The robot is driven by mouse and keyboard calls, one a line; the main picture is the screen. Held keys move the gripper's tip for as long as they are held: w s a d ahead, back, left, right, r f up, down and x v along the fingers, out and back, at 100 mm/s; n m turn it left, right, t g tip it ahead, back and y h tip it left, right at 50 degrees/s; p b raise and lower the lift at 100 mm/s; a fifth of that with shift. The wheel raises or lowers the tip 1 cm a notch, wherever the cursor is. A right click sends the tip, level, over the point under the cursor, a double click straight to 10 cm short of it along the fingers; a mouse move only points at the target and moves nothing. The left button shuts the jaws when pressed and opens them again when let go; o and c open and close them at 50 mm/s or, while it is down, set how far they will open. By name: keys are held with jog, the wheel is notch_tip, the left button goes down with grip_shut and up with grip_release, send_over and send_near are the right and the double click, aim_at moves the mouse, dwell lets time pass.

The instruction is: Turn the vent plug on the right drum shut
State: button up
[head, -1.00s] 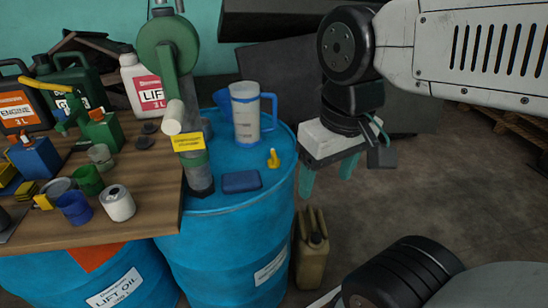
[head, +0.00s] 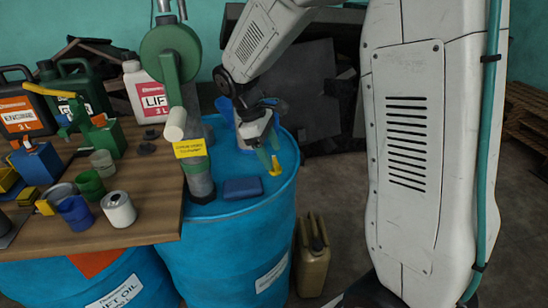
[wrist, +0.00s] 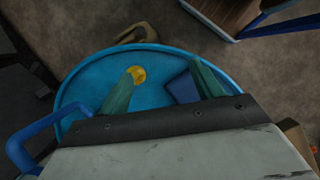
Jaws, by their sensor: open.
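The yellow vent plug (head: 276,166) stands on the top of the right blue drum (head: 228,240), near its right rim. It also shows in the wrist view (wrist: 138,75), just beyond the tip of the left green finger. My gripper (head: 270,157) is open and empty over the drum top, close behind the plug. In the wrist view my gripper (wrist: 164,68) has its fingers wide apart, and the plug lies near the left finger, not midway between them. I cannot tell whether that finger touches the plug.
A dark blue block (head: 243,188) lies on the drum left of the plug. A green hand pump (head: 172,60) with a yellow tag rises at the drum's left. A tan canister (head: 313,255) stands on the floor beside the drum.

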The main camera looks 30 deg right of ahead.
aim_at(275, 160)
jog(key=w+d+n+t+h, duration=0.1)
jog(key=w+n, duration=0.4)
jog(key=w, duration=0.1)
jog(key=shift+w+x, duration=0.1)
jog(key=shift+x, duration=1.9)
jog(key=shift+w+x, duration=0.15)
jog(key=shift+x, duration=1.85)
jog(key=c, duration=1)
